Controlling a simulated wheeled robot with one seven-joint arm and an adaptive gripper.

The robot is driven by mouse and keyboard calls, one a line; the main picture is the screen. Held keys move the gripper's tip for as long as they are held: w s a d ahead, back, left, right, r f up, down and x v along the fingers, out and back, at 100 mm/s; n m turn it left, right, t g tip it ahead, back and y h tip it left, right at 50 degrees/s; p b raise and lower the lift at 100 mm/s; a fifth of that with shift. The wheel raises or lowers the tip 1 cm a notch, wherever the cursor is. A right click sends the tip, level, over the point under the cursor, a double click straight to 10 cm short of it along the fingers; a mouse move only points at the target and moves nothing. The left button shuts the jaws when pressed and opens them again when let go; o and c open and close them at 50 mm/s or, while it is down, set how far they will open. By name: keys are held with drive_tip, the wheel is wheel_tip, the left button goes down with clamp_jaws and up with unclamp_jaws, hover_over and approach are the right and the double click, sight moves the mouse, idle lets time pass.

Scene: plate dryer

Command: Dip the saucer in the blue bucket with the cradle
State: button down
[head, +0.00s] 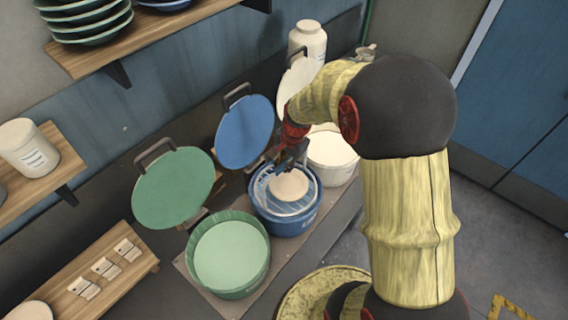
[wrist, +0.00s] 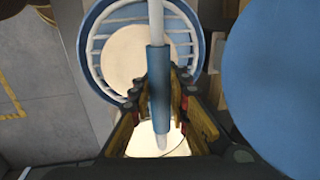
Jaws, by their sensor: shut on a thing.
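The blue bucket (head: 287,226) stands in the middle of a row of buckets. The cradle (head: 262,196), a white wire basket, sits at the bucket's mouth. The cream saucer (head: 289,185) lies in the cradle; both also show inside the blue rim in the wrist view, the saucer (wrist: 122,58) behind the white bars. My gripper (head: 291,152) is above the bucket. In the wrist view my gripper (wrist: 160,92) is shut on the cradle's blue handle grip (wrist: 158,70). I cannot tell how deep the saucer sits in the bucket.
A green bucket (head: 231,255) stands to the left and a cream bucket (head: 333,160) to the right. The raised blue lid (head: 245,130) and green lid (head: 173,188) stand behind. Shelves hold green dishes (head: 85,20) and a white jar (head: 28,147).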

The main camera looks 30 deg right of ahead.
sight(285, 184)
drive_tip(key=shift+f+b, duration=4.35)
drive_tip(key=shift+f, duration=2.55)
